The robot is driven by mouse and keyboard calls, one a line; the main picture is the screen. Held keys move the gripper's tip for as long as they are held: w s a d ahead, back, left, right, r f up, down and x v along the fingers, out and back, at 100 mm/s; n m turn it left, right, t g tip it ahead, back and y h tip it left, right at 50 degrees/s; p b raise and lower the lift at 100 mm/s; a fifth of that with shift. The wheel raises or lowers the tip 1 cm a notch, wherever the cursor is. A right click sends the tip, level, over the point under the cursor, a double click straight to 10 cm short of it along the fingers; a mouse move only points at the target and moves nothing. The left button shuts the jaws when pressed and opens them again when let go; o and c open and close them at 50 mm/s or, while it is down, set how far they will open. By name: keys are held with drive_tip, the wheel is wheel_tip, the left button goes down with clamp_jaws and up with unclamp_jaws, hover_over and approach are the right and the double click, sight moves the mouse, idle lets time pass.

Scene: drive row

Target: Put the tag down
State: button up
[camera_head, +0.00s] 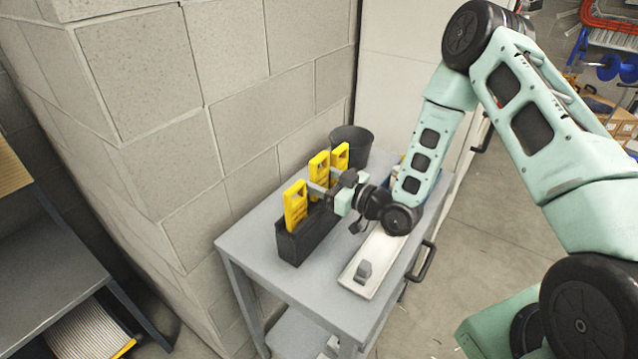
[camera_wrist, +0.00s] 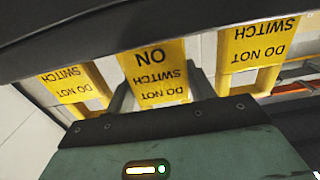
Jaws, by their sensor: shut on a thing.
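Three yellow tags with "DO NOT SWITCH" lettering stand in a row at a black holder (camera_head: 303,242) on a grey cart. The left tag (camera_head: 296,205) and the right tag (camera_head: 341,155) stand on either side of the middle tag (camera_head: 319,165). My gripper (camera_head: 322,187) is shut on the middle tag, which shows upright between the two fingers in the wrist view (camera_wrist: 155,78). My gripper and wrist hide the lower part of this tag, so I cannot tell whether it sits in the holder.
A white tray (camera_head: 351,284) with a small grey block (camera_head: 363,272) lies along the cart's right side. A dark bucket (camera_head: 350,141) stands at the back. A block wall (camera_head: 160,130) rises close behind the cart. A black handle (camera_head: 424,262) sticks out at the right.

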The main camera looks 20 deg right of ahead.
drive_tip(key=shift+f, duration=1.1)
drive_tip(key=shift+f, duration=0.2)
drive_tip(key=o, duration=1)
drive_tip(key=shift+r, duration=0.1)
